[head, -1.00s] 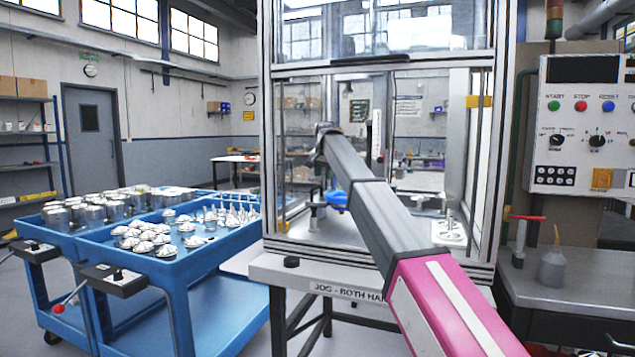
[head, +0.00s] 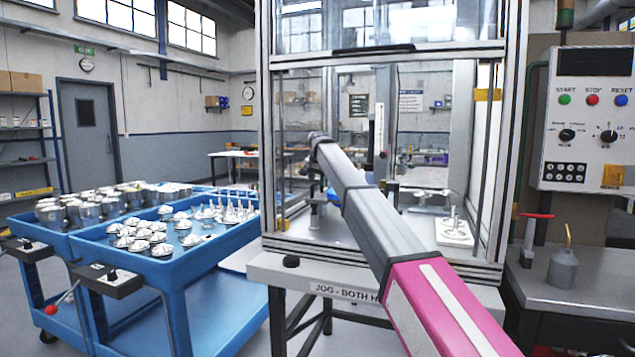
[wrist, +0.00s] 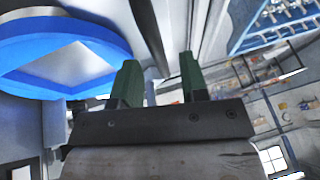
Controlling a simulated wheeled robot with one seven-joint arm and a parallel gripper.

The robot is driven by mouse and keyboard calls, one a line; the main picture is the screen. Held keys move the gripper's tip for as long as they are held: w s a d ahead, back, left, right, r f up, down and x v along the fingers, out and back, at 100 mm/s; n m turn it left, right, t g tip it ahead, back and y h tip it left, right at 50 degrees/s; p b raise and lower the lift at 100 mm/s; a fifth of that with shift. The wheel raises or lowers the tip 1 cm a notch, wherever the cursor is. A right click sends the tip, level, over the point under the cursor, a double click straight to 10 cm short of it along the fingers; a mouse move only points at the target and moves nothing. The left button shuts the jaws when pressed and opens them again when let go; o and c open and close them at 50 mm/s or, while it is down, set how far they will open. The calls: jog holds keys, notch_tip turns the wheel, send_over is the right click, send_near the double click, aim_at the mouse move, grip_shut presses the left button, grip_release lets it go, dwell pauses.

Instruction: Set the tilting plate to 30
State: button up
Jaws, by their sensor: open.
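A round blue-rimmed part with a pale flat face (wrist: 100,38) fills the upper left of the wrist view, close to my gripper. It may be the tilting plate, but no angle marks can be read on it. My gripper (wrist: 160,82) shows two green fingers standing apart with nothing between them, to the right of the blue rim and not clearly touching it. In the head view my arm reaches into the framed machine enclosure (head: 262,160), and my gripper is hidden behind the arm. A white vertical strip with a red mark (head: 379,130) stands inside; its figures are unreadable.
Enclosure posts (head: 489,150) and a raised window (head: 385,25) surround the arm. A white fixture (head: 455,233) stands inside at right. Blue carts (head: 175,280) with metal parts stand left. A control panel (head: 600,130) and a bench with an oil can (head: 563,268) are at right.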

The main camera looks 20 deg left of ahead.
jog(key=shift+w+a+f, duration=0.1)
jog(key=shift+w+f, duration=0.1)
jog(key=shift+f, duration=0.2)
grip_shut()
jog(key=shift+d+r, duration=0.25)
jog(key=shift+r, duration=0.3)
jog(key=d+r+y, duration=0.4)
jog(key=d+r, duration=0.4)
jog(key=r, duration=0.3)
jog(key=shift+s+d+r+m+t, duration=0.3)
jog(key=shift+s+d+r+m, duration=0.05)
jog(key=shift+s+m, duration=0.05)
grip_release()
jog(key=shift+d+r, duration=0.1)
jog(key=shift+d, duration=0.05)
